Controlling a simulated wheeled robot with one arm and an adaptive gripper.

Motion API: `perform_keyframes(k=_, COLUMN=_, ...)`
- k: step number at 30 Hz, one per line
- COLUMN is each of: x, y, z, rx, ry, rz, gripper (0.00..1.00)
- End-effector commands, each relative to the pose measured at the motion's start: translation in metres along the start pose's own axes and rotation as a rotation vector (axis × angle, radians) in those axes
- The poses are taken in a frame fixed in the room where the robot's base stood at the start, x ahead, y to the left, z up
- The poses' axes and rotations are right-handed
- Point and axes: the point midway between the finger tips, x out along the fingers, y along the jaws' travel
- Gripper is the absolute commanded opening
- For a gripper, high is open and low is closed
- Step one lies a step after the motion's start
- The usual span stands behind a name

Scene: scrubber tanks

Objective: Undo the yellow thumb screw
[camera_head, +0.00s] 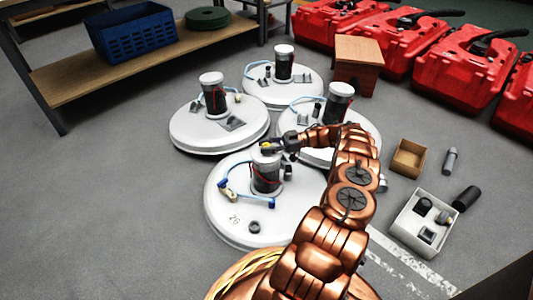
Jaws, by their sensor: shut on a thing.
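The nearest white scrubber tank lid (225,220) carries a dark upright motor (265,176) with a pale cap. A small yellow thumb screw (266,147) shows at the top of this motor, mostly covered by my gripper. My gripper (270,146) reaches in from the right and is shut on the yellow thumb screw. The jaws are small and dark here, so the exact grip is hard to make out. Blue hose fittings (228,190) and a dark round knob (254,228) sit on the same lid.
Three more white lids with motors stand behind, one (185,135) at left. My arm covers part of the right one. A small wooden box (394,160) and a grey tray (405,218) lie right. Red machines (390,40) line the back right; a bench (60,85) stands left.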

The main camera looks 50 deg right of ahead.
Motion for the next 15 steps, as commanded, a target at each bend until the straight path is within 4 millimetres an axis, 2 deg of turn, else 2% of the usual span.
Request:
perform_keyframes(k=1, x=0.0013, y=-0.0016, z=0.0091, rx=0.002, ry=-0.001, rz=-0.015, gripper=0.00)
perform_keyframes(k=15, x=0.0016, y=-0.0011, z=0.0040, rx=0.003, ry=-0.002, rz=-0.069, gripper=0.00)
